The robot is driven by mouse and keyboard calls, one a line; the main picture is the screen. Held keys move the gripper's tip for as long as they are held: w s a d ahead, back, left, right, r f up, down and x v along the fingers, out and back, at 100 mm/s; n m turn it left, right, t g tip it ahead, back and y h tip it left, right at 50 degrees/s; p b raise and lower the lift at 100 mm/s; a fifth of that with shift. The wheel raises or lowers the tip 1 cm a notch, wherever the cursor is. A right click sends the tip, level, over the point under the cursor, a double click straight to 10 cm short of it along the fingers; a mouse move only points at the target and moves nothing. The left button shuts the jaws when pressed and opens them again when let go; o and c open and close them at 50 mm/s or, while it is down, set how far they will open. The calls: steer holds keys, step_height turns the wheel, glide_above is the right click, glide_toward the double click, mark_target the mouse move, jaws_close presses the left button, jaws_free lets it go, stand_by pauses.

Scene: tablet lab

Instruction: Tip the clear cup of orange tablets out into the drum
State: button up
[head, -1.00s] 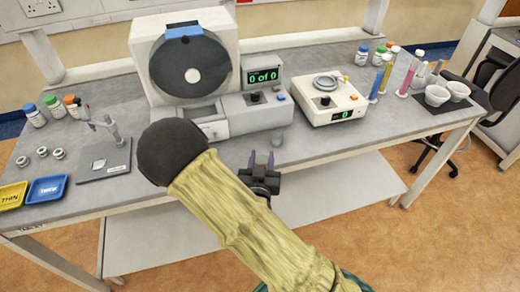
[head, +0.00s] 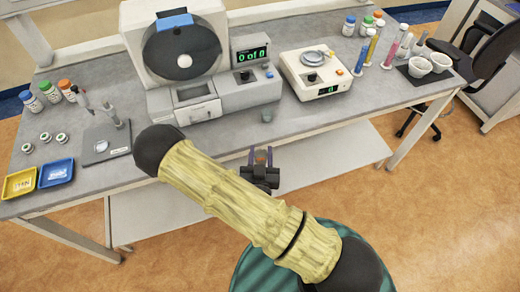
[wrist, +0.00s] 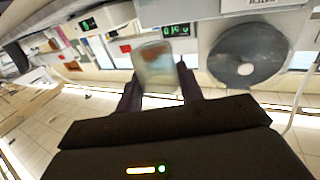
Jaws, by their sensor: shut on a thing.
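My gripper (head: 260,156) is in front of the bench's front edge in the head view. Its two dark fingers are shut on the clear cup (wrist: 155,65), which shows between the fingertips in the wrist view. In the head view the cup is hard to see between the fingers. The drum (head: 182,55) is a dark round disc with a pale hub in the front of a white machine; it also shows in the wrist view (wrist: 245,55). The gripper is apart from it.
The machine's display (head: 250,57) reads "0 of 0". A white counter (head: 315,75) is at right. Blue (head: 57,172) and yellow (head: 18,182) trays lie at left. The bench front between is mostly clear.

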stand_by(0.4)
steer(key=shift+n+y, duration=0.6)
steer(key=shift+y, duration=0.3)
steer(key=w+d+f, duration=0.2)
steer(key=w+d, duration=0.1)
steer(key=d, duration=0.1)
steer(key=w+d+f, duration=0.2)
steer(key=w+d, duration=0.2)
steer(key=w+d+f, duration=0.3)
steer(key=w+d, duration=0.1)
steer(key=shift+w+f, duration=0.1)
steer(key=shift+w, duration=0.1)
steer(key=shift+s, duration=0.1)
